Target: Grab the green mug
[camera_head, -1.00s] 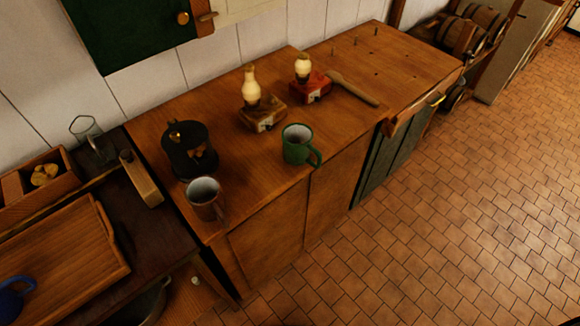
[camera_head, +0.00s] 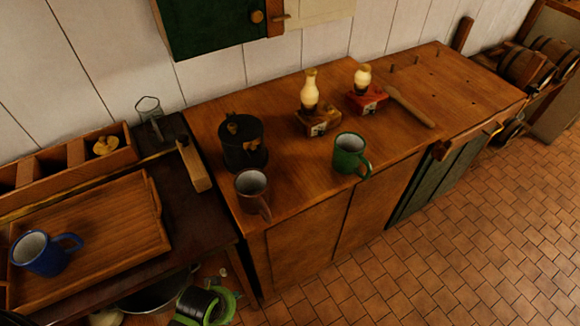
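The green mug (camera_head: 347,158) stands upright on the wooden counter (camera_head: 290,195), near its front edge, with its handle to the right. Its pale inside shows and nothing covers it. A black and green part of my own arm (camera_head: 203,305) shows at the bottom edge, left of the middle, well below and left of the mug. No gripper fingers can be made out in the picture.
A brown-grey mug (camera_head: 251,191) and a black pot (camera_head: 243,146) stand left of the green mug. Two lamps, on a brown base (camera_head: 318,121) and a red base (camera_head: 367,100), stand behind it. A blue mug (camera_head: 42,253) sits on a wooden tray (camera_head: 147,228).

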